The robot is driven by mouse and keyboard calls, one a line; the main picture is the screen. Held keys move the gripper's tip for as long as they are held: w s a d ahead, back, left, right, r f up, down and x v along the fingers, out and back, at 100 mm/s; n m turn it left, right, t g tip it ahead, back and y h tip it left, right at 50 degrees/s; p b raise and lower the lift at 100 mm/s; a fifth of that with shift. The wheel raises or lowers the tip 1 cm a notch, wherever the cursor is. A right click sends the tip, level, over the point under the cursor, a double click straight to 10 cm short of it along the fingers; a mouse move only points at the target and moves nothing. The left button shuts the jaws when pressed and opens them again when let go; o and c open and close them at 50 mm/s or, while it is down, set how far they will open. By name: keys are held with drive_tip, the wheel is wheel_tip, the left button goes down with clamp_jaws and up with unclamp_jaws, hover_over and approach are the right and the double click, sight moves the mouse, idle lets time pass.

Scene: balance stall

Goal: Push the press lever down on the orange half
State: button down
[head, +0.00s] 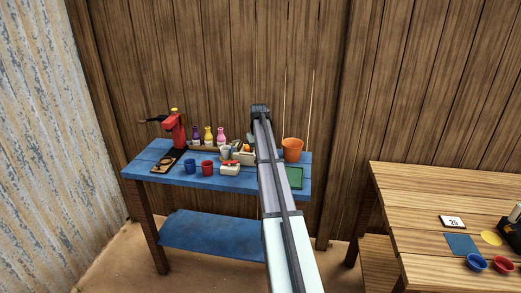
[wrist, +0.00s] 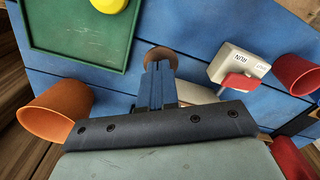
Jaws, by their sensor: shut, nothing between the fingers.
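The red press (head: 178,132) stands upright at the left back of the blue table in the head view. Its dark lever (head: 152,120) sticks out to the left, near the top, and looks raised. A tan round patch (head: 164,160) shows on the press's dark base; whether this is the orange half I cannot tell. My gripper (wrist: 160,72) is shut and empty, well to the right of the press. In the wrist view its fingers partly hide a brown round thing. The press is not visible in the wrist view.
The blue table (head: 145,162) also bears bottles (head: 209,138), a blue cup (head: 190,166), a red cup (head: 207,168), a white switch box (wrist: 240,62) with a red lever, an orange bucket (wrist: 55,110) and a green tray (wrist: 75,42). A wooden table (head: 400,195) stands right.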

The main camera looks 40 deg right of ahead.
drive_tip(key=shift+f, duration=0.3)
drive_tip(key=shift+r, duration=0.1)
drive_tip(key=shift+w+d+r, duration=0.1)
drive_tip(key=shift+r, duration=1.55)
drive_tip(key=shift+w+d+r, duration=0.1)
drive_tip(key=shift+r, duration=1.5)
